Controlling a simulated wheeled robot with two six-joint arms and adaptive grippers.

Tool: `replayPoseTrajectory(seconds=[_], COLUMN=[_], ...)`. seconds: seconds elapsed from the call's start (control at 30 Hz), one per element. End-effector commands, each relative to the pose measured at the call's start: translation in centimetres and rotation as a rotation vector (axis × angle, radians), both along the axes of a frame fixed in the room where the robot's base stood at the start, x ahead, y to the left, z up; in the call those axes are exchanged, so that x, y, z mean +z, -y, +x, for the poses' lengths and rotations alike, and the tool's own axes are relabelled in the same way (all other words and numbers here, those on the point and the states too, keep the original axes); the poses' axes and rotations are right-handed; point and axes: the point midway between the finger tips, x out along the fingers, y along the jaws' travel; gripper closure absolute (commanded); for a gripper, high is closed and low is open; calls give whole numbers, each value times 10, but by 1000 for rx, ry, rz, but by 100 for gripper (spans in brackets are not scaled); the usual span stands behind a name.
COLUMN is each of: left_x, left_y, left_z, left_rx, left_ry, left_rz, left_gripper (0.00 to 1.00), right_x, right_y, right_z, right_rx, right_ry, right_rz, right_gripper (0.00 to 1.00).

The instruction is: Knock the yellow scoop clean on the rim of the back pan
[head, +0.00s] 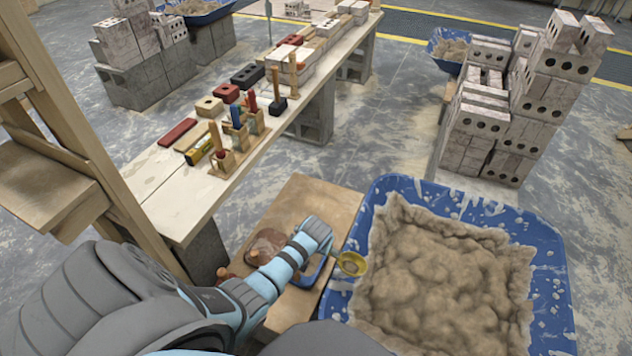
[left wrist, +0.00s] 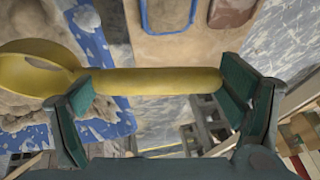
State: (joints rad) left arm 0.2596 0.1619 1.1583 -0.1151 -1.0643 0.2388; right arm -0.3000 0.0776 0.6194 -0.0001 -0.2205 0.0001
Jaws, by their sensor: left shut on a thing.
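My left gripper (head: 322,240) is shut on the handle of the yellow scoop (head: 352,264). In the left wrist view the scoop's yellow handle (left wrist: 150,81) spans between the two green fingers (left wrist: 160,95), and its round bowl (left wrist: 30,68) sticks out to the left. In the head view the scoop hangs by the left rim of the big blue tub (head: 545,262); contact cannot be told. A small blue-rimmed pan (head: 312,272) is partly hidden under my gripper. A brown round shape (head: 268,242) lies beside it; I cannot tell which is the back pan. My right gripper is not in view.
The tub holds lumpy mortar (head: 445,262). The pan stands on a low wooden board (head: 320,200). A long bench (head: 172,195) with bricks and tools runs behind, and a block stack (head: 500,105) stands at back right. Wooden shelving (head: 60,130) is close on the left.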

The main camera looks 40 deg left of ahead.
Motion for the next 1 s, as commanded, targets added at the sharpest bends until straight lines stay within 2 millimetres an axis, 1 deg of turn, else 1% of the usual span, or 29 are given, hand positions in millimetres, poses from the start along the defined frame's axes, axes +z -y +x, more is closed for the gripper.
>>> replayPoseTrajectory(seconds=[0.03,0.2,0.43,0.47,0.53,0.57,0.6,0.73,0.87,0.97,1.0], left_x=[14,8,5,1,-15,-25,-38,-76,-58,-35,-24], left_y=[0,0,0,0,0,0,0,1,0,0,0], left_z=[0,0,0,0,-1,-1,-1,0,-1,-1,0], left_rx=[0,0,0,0,0,0,0,1,0,1,1], left_ry=[0,0,0,-1,-2,-2,-2,-1,-2,-1,-1], left_rz=[0,-1,-1,-1,0,0,0,-1,-1,-2,-2], left_gripper=[72,72,72,72,72,72,72,72,72,72,72], right_x=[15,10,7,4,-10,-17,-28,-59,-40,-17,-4], right_y=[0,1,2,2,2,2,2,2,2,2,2], right_z=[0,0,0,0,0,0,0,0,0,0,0], right_rx=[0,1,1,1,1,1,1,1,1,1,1], right_ry=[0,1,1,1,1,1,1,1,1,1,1], right_rz=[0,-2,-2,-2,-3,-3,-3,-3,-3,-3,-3], right_gripper=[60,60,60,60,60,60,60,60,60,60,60])
